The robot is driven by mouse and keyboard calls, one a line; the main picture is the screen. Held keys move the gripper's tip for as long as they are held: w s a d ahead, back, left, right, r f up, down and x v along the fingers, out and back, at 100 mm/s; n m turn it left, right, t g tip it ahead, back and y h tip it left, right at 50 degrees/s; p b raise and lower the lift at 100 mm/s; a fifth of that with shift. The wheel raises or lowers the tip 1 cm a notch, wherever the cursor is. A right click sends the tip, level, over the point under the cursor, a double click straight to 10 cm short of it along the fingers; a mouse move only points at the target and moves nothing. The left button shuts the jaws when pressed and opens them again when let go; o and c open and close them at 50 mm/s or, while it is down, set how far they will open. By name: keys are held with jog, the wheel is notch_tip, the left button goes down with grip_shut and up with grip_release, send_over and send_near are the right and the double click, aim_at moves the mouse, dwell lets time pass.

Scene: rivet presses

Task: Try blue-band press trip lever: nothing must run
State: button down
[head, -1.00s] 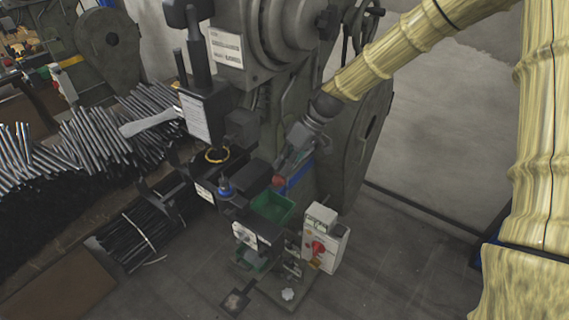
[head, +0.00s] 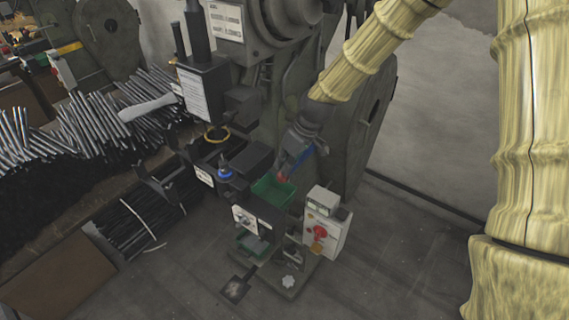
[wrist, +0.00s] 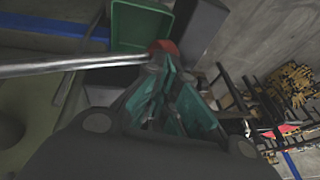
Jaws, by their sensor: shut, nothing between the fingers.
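The press (head: 270,30) with a blue strip (head: 312,155) stands in the middle of the head view. The trip lever's red knob (head: 283,177) sits just above a green bin. In the wrist view its bare metal rod (wrist: 70,66) runs from the left to the red knob (wrist: 163,46). My gripper (head: 285,168) is shut and empty, pointing down. In the wrist view its teal fingers (wrist: 165,95) end right at the knob; they look to be touching it, but I cannot be certain.
A white control box (head: 326,222) with a red button stands right of the upper green bin (head: 271,191). A lower green bin (head: 252,243) is below. Piles of metal rods (head: 95,125) fill the left. A large wheel (head: 368,130) is behind my arm. The floor at right is clear.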

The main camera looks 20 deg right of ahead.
jog(key=shift+s+f, duration=0.3)
jog(key=shift+f, duration=0.1)
jog(key=v, duration=1.4)
jog(key=shift+a+r+p, duration=0.2)
jog(key=shift+r+p, duration=0.1)
jog(key=shift+r, duration=0.15)
jog(key=shift+a, duration=0.1)
